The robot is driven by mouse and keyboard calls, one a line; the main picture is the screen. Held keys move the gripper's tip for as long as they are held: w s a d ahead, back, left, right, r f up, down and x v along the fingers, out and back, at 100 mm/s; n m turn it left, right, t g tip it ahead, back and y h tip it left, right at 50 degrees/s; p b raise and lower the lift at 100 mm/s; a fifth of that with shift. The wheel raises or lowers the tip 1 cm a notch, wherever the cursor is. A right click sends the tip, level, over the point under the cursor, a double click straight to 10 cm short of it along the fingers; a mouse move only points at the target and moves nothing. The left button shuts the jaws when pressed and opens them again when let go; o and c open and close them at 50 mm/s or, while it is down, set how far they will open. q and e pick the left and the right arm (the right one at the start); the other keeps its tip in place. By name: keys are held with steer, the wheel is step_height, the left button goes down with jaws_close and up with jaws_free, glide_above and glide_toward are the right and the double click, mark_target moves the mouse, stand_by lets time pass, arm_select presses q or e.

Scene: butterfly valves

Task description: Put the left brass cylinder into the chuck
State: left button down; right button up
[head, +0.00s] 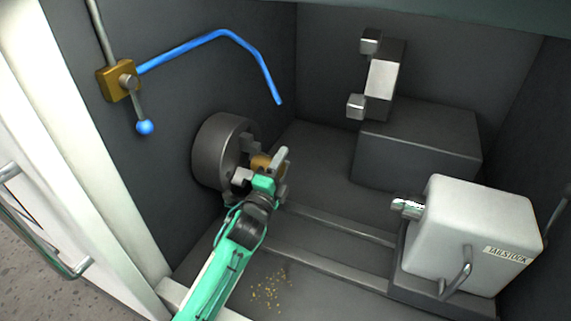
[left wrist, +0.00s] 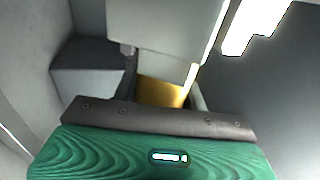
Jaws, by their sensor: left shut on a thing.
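The chuck (head: 213,152) is a dark round body on the left wall of the machine, with several grey jaws on its right face. My left gripper (head: 268,170) is at the chuck's face, shut on the brass cylinder (head: 260,161). The cylinder lies between the chuck jaws and my gripper, and is partly hidden by both. In the left wrist view the brass cylinder (left wrist: 162,92) shows between the fingers, below a large pale block. I cannot tell how deep it sits in the chuck. My right gripper is not in view.
The white tailstock (head: 475,235) stands at the right on rails (head: 335,228). A tool post (head: 381,80) stands on a dark block at the back. A blue hose (head: 215,36) hangs above the chuck. Brass chips (head: 270,288) lie on the floor.

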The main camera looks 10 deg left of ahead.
arm_select(q)
steer(key=shift+w+r, duration=0.1)
steer(key=shift+r, duration=0.45)
steer(key=shift+d+f, duration=0.2)
steer(key=shift+d, duration=0.15)
steer(key=s+a+p, duration=0.1)
steer(key=s+a, duration=0.2)
steer(key=s, duration=1.3)
stand_by(0.7)
steer(key=shift+f, duration=0.2)
